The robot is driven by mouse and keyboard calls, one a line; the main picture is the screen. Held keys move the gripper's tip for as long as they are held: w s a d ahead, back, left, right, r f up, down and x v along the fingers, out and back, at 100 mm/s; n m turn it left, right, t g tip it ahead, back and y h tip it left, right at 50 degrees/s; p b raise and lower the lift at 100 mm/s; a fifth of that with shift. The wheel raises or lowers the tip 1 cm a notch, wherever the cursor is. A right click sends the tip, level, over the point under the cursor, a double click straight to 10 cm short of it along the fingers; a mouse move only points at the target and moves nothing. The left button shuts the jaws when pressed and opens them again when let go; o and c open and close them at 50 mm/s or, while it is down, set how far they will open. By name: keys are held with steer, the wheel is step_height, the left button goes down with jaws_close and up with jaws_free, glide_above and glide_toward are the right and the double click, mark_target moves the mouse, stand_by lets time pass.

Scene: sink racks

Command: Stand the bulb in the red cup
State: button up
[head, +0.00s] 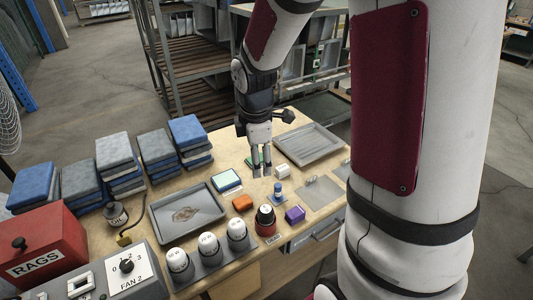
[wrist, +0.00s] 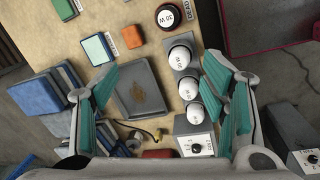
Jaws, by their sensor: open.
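Three white bulbs with printed tops stand in a row in a grey holder: the left (head: 177,260), middle (head: 208,244) and right (head: 237,229) ones. They also show in the wrist view, the nearest to the cup being (wrist: 179,57). A dark, red-banded cup (head: 265,224) stands beyond the row's right end, beside a DEAD label. A round white top fills its mouth, marked 30 W in the wrist view (wrist: 168,16); how deep it sits is unclear. My gripper (head: 261,174) is open and empty above the table, behind the cup. Its spread fingers (wrist: 165,88) frame the wrist view.
A grey tray (head: 158,235) with a brown stain lies left of the cup. An orange block (head: 242,202), a purple block (head: 294,214) and a small blue item (head: 278,190) sit around the cup. A red RAGS box (head: 42,250) and a FAN 2 switch box (head: 132,279) stand front left.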

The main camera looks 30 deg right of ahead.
steer(key=s+a+r+m+t, duration=0.2)
steer(key=s+a+r+m, duration=0.2)
steer(key=s+r+m, duration=0.3)
steer(key=s+a+r+m+t+y, duration=0.1)
steer(key=s+a+r+m, duration=0.4)
steer(key=s+r, duration=0.6)
steer(key=shift+s+a+m+t, duration=0.15)
steer(key=shift+m+t, duration=0.35)
steer(key=shift+m, duration=0.5)
